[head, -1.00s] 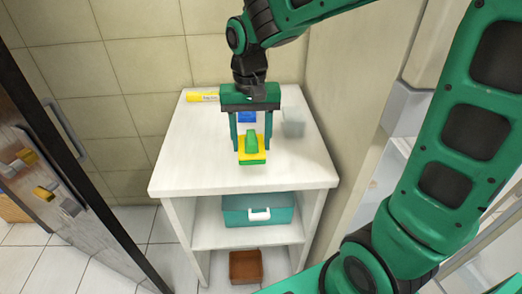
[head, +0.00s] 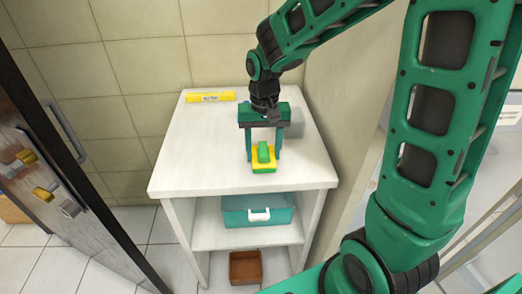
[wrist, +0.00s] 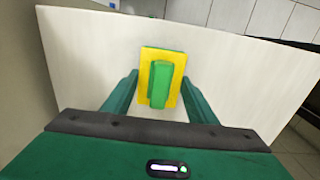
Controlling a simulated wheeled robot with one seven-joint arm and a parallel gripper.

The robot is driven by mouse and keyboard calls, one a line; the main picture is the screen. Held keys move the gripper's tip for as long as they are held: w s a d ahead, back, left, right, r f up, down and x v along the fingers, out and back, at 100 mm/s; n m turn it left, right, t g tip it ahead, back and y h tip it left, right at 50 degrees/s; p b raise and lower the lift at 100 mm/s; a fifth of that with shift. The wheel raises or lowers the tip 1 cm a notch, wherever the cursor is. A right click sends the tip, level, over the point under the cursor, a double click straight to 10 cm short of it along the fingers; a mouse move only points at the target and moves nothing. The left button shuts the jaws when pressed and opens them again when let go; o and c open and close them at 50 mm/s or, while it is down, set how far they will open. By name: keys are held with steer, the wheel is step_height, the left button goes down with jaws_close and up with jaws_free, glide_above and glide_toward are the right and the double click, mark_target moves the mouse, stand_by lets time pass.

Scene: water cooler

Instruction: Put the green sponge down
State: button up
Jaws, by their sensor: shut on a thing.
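The green sponge (head: 264,153) is a small block with a yellow layer, a green raised part on top and green at its lower edge. My gripper (head: 265,158) points down over the front part of the white table top and is shut on the sponge, one finger on each side. In the wrist view, the sponge (wrist: 160,79) lies between the fingers, with the pale table top behind it. I cannot tell whether its underside touches the table.
A yellow tube (head: 210,97) lies at the back left of the white table (head: 185,160). A greyish translucent object (head: 297,124) stands partly hidden behind my gripper. A teal box (head: 255,209) and a brown bin (head: 246,267) sit below. The table's left side is clear.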

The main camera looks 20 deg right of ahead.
mark_target(263, 148)
steer(key=o, duration=1.1)
steer(key=shift+f, duration=0.15)
step_height(263, 148, up, 12)
steer(key=shift+r, duration=0.15)
